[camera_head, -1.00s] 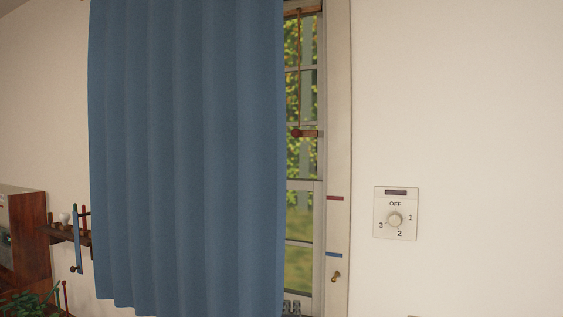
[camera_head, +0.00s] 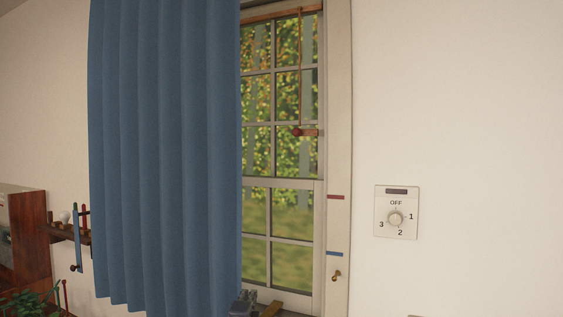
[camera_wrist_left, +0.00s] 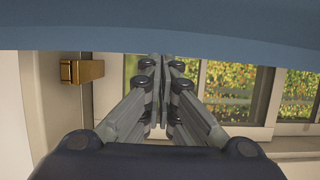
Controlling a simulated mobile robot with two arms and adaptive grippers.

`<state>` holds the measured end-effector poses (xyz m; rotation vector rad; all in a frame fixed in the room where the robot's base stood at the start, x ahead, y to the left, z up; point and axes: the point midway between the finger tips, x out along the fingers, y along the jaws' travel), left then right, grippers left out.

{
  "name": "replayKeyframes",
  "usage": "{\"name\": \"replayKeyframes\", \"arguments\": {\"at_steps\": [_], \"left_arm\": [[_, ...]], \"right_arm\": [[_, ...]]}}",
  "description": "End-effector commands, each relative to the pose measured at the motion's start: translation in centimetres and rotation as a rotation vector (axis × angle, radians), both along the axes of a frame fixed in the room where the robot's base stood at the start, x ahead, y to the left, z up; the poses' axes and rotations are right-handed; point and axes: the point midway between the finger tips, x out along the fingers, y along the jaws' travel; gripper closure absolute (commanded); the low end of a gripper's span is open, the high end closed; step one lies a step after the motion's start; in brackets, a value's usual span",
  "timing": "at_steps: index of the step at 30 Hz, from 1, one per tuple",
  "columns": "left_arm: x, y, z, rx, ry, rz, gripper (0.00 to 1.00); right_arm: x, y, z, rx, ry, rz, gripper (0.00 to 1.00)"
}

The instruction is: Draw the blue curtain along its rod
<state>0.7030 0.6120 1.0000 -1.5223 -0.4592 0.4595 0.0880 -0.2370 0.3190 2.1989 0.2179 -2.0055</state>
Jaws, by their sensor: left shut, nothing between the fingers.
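The blue curtain (camera_head: 165,150) hangs in folds over the left part of the window, with its right edge near the window's middle. In the left wrist view, blue cloth (camera_wrist_left: 160,30) spans the top, above and close to my fingers. My left gripper (camera_head: 243,302) is at the curtain's lower right edge, partly hidden behind the cloth. In the left wrist view my left gripper (camera_wrist_left: 160,65) has its fingers together with nothing between them. I cannot tell whether it touches the cloth. The rod is out of view above. My right gripper is not in view.
The window (camera_head: 280,150) is uncovered at right, with a pull cord (camera_head: 299,75) hanging in it. A dial switch (camera_head: 396,212) is on the right wall. A small shelf (camera_head: 68,233) with pegs is left of the curtain. A plant (camera_head: 30,302) stands lower left.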

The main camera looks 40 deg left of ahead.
Motion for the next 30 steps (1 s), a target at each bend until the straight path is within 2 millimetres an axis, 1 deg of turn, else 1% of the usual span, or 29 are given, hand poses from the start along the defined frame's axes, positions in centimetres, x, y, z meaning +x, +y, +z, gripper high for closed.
{"name": "replayKeyframes", "arguments": {"at_steps": [7, 10, 30], "left_arm": [[0.0, 0.1, 0.0, -0.001, 0.001, 0.001, 1.0], [-0.2, 0.8, -0.1, 0.001, 0.002, 0.002, 1.0], [-2.7, 11.2, -0.1, 0.002, 0.001, 0.005, 1.0]], "right_arm": [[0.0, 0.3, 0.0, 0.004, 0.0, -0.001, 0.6], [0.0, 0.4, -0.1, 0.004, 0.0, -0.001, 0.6], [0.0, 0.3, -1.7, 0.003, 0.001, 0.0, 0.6]]}}
